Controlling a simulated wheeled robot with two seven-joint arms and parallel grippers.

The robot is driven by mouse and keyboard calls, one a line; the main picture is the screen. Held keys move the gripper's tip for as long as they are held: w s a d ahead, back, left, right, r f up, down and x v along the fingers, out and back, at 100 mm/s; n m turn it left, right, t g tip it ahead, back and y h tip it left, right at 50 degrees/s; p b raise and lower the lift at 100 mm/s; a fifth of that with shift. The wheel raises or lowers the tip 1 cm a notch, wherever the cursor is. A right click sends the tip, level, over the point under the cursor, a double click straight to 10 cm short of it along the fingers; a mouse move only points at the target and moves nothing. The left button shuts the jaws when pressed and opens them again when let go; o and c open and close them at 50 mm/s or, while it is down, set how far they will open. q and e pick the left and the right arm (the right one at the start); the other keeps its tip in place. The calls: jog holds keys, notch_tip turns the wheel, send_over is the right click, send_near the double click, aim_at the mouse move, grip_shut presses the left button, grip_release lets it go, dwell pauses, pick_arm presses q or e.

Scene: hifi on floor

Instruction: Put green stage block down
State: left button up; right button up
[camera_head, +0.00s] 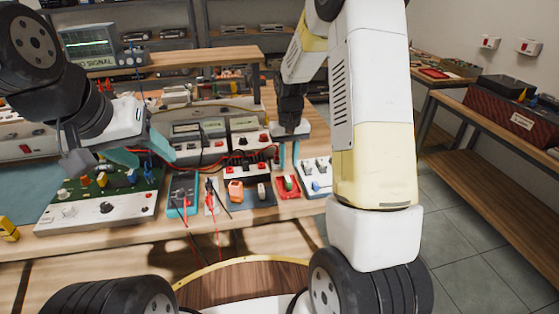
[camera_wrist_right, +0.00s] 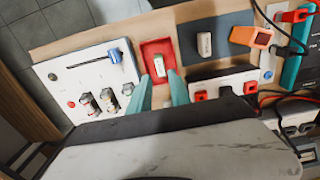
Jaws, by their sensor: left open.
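A small block (camera_head: 288,183), green on its near side in the head view, sits in a red tray (camera_head: 281,194) on the bench. In the right wrist view the block (camera_wrist_right: 159,66) shows a pale top and stands inside the red tray (camera_wrist_right: 150,48). My right gripper (camera_head: 288,160) is over the tray. In the wrist view its teal fingers (camera_wrist_right: 159,82) are spread, with visible gaps between them and the block. My left gripper (camera_head: 142,150) is open and empty above the green circuit panel at the left.
A dark mat (camera_head: 258,199) with an orange device (camera_head: 235,190) and a pale block (camera_head: 261,191) lies left. A teal meter (camera_head: 183,193) with red and black leads is further left. Instruments stand behind.

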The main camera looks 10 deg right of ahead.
jog(key=s+r+t+y, duration=0.1)
jog(key=s+r, duration=0.3)
jog(key=r, duration=0.4)
jog(key=s+r+t, duration=0.1)
jog(key=s+r, duration=0.3)
jog(key=r, duration=0.4)
jog(key=s+a+r+t, duration=0.1)
jog(key=s+r+t, duration=0.1)
jog(key=s, duration=0.6)
jog(key=s+a+r+t+y, duration=0.1)
jog(key=s+r, duration=0.3)
jog(key=s, duration=0.4)
jog(key=shift+s+r+t, duration=0.15)
jog(key=shift+r+t, duration=0.1)
jog(key=shift+t, duration=0.35)
